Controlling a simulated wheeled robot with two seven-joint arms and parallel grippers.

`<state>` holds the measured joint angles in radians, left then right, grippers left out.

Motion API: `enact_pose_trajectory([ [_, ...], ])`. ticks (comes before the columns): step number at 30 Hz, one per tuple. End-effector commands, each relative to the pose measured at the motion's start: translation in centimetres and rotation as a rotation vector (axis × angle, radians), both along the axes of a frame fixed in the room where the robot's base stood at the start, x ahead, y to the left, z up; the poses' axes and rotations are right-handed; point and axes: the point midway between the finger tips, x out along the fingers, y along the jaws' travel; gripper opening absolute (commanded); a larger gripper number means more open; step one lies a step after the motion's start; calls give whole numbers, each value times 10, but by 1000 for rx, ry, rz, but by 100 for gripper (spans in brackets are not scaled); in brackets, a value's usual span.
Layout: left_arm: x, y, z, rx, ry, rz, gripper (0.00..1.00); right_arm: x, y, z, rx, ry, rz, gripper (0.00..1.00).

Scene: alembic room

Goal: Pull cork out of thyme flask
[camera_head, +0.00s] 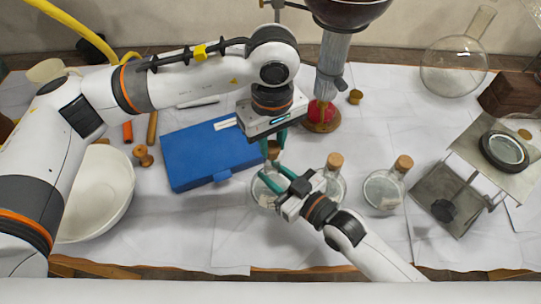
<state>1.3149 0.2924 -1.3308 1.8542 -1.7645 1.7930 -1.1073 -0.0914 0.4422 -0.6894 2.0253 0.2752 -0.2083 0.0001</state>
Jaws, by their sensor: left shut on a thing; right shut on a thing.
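A small clear glass flask (259,191) stands on the paper-covered table, left of two similar corked flasks. I cannot read a label that tells which one holds thyme. My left gripper (276,143) reaches down from above, its green fingers shut on the cork (273,152) at the top of this flask. My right gripper (281,178) comes from the lower right and is shut on the flask at its neck or upper body. The fingers hide much of the neck, so I cannot tell whether the cork is still seated.
Corked flasks stand close by, one in the middle (335,185) and one at right (384,190). A blue case (205,155) and white bowl (100,195) lie left.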

Motion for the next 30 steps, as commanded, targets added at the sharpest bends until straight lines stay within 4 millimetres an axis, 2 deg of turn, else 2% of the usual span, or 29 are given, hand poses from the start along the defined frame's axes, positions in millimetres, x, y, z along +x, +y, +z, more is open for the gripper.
enact_pose_trajectory([
  [17,0,0,8,1,-1,0,0,0,0,0,-1,1,0,13],
  [18,0,0,8,1,-1,0,0,0,0,1,1,-2,0,36],
  [22,0,0,8,1,-1,0,0,0,0,1,1,-2,0,57],
  [30,0,0,8,1,-1,0,0,-1,-1,-1,-2,2,0,57],
])
